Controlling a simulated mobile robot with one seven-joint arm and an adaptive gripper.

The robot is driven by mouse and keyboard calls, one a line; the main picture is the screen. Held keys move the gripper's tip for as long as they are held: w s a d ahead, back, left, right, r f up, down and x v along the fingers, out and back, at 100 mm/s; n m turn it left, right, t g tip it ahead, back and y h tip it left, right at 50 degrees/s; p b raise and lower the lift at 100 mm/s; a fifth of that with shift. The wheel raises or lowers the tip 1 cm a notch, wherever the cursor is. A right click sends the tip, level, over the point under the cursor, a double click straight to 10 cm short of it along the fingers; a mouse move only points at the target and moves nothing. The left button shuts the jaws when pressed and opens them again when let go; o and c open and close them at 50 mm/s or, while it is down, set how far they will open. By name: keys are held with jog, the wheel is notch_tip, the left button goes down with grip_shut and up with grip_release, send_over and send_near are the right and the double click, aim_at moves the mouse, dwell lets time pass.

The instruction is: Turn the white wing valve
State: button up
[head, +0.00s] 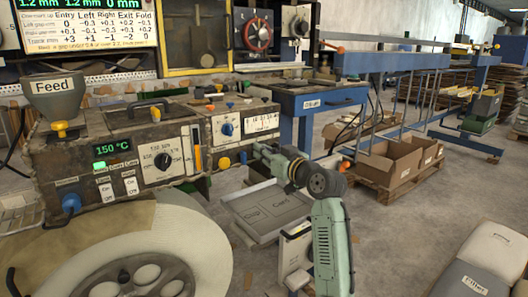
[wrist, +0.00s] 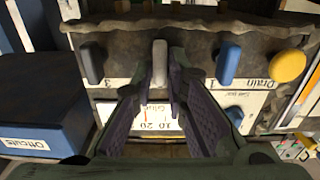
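The white wing valve (wrist: 160,62) shows in the wrist view as a pale grey-white upright lever on the machine's worn side. My gripper (wrist: 160,88) is open, its two dark ridged fingers reaching to either side of the valve. I see gaps beside the lever and cannot tell whether a fingertip touches it. In the head view my gripper (head: 259,150) is at the right end of the machine, and I cannot make out the white valve clearly there.
A dark lever (wrist: 91,62) is left of the valve; a blue lever (wrist: 229,63) and a yellow knob (wrist: 288,66) are right. A blue offcuts box (wrist: 45,105) stands at left. A large roll (head: 165,245) and a grey tray (head: 262,212) lie below the machine.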

grip_shut()
jog(key=shift+w+d+f+m+p, duration=0.1)
jog(key=shift+d+f+m+p, duration=0.1)
jog(key=shift+m+p, duration=2.5)
jog(key=shift+w+d+f+m+p, duration=0.15)
jog(key=shift+m+p, duration=1.9)
jog(key=shift+m, duration=1.25)
jog(key=shift+w+d+f+m+p, duration=0.1)
jog(key=shift+d+f+m+p, duration=0.1)
jog(key=shift+m+p, duration=2.5)
jog(key=shift+f+m+b, duration=0.1)
jog(key=shift+m+b, duration=0.2)
jog(key=shift+m, duration=0.1)
jog(key=shift+o, duration=2.4)
grip_release()
